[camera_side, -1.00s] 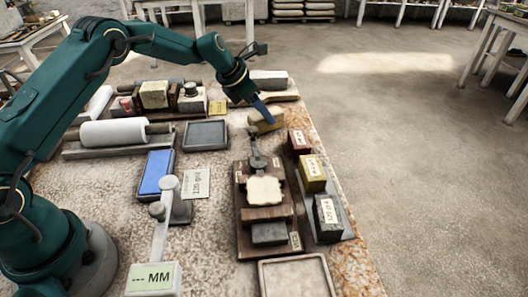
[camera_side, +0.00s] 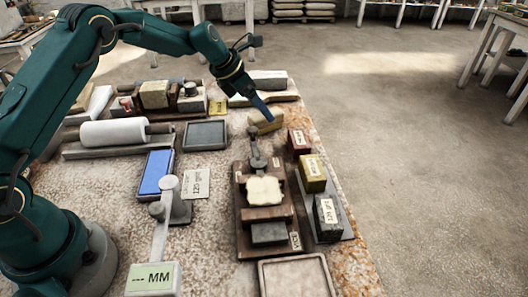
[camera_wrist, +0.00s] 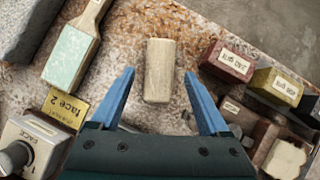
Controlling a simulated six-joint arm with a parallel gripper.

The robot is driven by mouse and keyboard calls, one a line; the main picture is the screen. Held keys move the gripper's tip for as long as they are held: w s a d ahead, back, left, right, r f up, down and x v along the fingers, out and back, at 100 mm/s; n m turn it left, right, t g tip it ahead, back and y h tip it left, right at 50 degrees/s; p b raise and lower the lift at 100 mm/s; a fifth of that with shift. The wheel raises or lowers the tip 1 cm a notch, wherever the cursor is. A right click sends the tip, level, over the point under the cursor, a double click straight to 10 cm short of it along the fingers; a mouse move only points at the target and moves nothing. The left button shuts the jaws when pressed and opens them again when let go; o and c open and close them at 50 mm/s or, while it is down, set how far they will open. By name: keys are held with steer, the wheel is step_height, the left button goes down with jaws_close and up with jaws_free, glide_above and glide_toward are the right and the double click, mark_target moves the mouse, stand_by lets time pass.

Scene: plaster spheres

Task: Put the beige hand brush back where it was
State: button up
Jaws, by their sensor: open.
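The beige hand brush, a plain oblong block, lies on the speckled stone tabletop near its far right edge; it shows in the wrist view (camera_wrist: 160,70) and in the side view (camera_side: 264,127). My gripper (camera_wrist: 157,82) is open, with its two blue fingers on either side of the near end of the brush in the wrist picture and clear gaps at both sides. In the side view my gripper (camera_side: 270,116) points down at the brush from just above and partly covers it. Nothing is held.
A paddle with a pale green face (camera_wrist: 68,58) and a grey block (camera_wrist: 25,25) lie left of the brush. A red block (camera_wrist: 228,62) and a yellow block (camera_wrist: 277,85) stand right. A wooden stand with a cream plaque (camera_side: 264,191) is nearer the camera.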

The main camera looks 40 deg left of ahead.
steer(key=s+r+m, duration=0.5)
steer(key=s+r, duration=0.4)
steer(key=r, duration=0.3)
steer(key=s+d+f+m+y, duration=0.1)
steer(key=s+d+m+y, duration=0.1)
steer(key=s+m, duration=2.1)
steer(key=d+m, duration=0.1)
steer(key=m, duration=0.2)
steer(key=shift+s+d, duration=0.15)
steer(key=shift+s, duration=0.15)
steer(key=shift+f, duration=0.1)
